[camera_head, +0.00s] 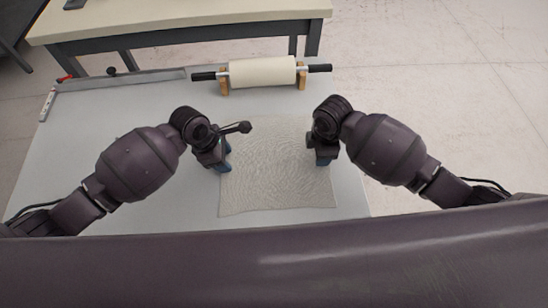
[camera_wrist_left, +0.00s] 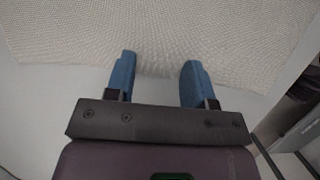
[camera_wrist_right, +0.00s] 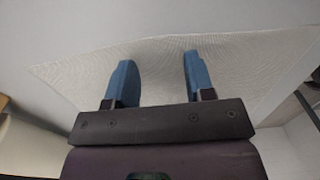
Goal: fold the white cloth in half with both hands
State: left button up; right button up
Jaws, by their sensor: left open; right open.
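The white cloth (camera_head: 275,170) lies spread on the light table, with a wrinkled, textured surface and a roughly square outline. My left gripper (camera_head: 226,166) is at the cloth's left edge, and its blue fingers are apart. In the left wrist view the cloth (camera_wrist_left: 170,30) lies ahead, its edge near the fingertips (camera_wrist_left: 157,62). My right gripper (camera_head: 322,162) is at the cloth's right side, also open. In the right wrist view the cloth (camera_wrist_right: 155,75) spreads beneath and around the open fingers (camera_wrist_right: 158,62). Neither gripper visibly holds cloth. The right cloth edge is partly hidden by my right gripper.
A rolling pin (camera_head: 262,72) with dark handles rests on wooden supports behind the cloth. A grey metal strip (camera_head: 125,79) and a small white-and-red item (camera_head: 47,104) lie at the table's back left. The table (camera_head: 80,130) is clear left of the cloth.

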pick_arm(q)
jog(key=shift+f, duration=0.1)
jog(key=shift+c, duration=0.5)
pick_arm(e)
jog(key=shift+f, duration=0.15)
jog(key=shift+c, duration=0.5)
pick_arm(q)
jog(key=shift+s, duration=0.1)
grip_shut()
pick_arm(e)
grip_shut()
pick_arm(q)
jog(key=shift+a, duration=0.1)
